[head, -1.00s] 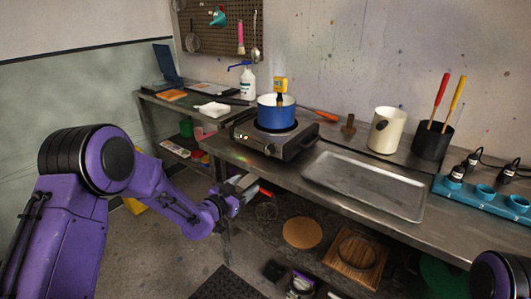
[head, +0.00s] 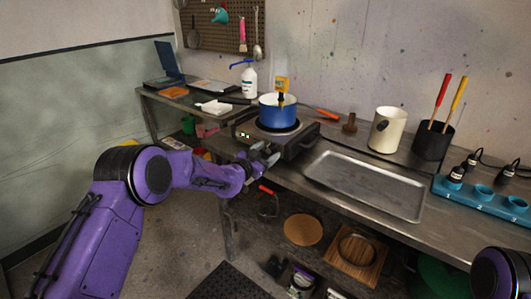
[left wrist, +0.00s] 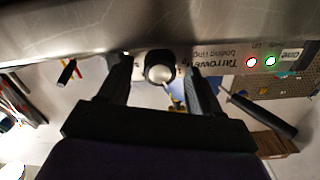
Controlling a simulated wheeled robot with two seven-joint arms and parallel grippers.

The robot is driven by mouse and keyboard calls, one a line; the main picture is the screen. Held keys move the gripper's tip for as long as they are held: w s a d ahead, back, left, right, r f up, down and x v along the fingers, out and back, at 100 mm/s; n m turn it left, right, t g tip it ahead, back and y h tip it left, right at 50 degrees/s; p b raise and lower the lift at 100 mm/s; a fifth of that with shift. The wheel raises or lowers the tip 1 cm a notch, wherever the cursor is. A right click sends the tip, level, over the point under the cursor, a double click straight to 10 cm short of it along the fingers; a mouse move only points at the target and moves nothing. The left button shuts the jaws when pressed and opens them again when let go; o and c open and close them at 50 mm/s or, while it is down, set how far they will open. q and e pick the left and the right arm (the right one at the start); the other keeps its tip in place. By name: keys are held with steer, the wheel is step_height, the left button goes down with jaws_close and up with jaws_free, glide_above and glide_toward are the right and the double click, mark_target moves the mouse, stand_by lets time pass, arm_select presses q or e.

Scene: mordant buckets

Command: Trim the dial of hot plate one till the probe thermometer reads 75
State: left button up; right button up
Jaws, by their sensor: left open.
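The hot plate (head: 304,141), a dark metal box, stands on the steel bench with a blue pot (head: 277,115) on it. A yellow probe thermometer (head: 282,84) stands at the pot's rim; its reading is too small to tell. My left gripper (head: 268,156) is open at the hot plate's front and hides the dial in the head view. In the left wrist view the round dial (left wrist: 159,72) lies between the open fingers (left wrist: 160,82), with gaps at both sides. A small label there seems to read ONE. My right gripper is out of view.
A long dark handle (left wrist: 262,115) shows beside the fingers in the left wrist view. A metal tray (head: 366,184), white pitcher (head: 387,130), black tool pot (head: 432,142) and blue socket strip (head: 480,196) are to the right. A white bottle (head: 249,82) stands behind left.

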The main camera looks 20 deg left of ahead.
arm_select(q)
steer(key=c, duration=1)
steer(key=shift+f+m+b, duration=0.2)
steer(key=shift+m+b, duration=0.3)
steer(key=shift+b, duration=0.2)
steer(key=shift+c, duration=0.2)
steer(key=shift+m+b, duration=1.1)
steer(key=shift+b, duration=0.1)
steer(key=m+b, duration=0.3)
steer(key=shift+r+m+b, duration=0.1)
steer(key=shift+m+b, duration=0.3)
steer(key=o, duration=1)
steer(key=shift+o, duration=0.2)
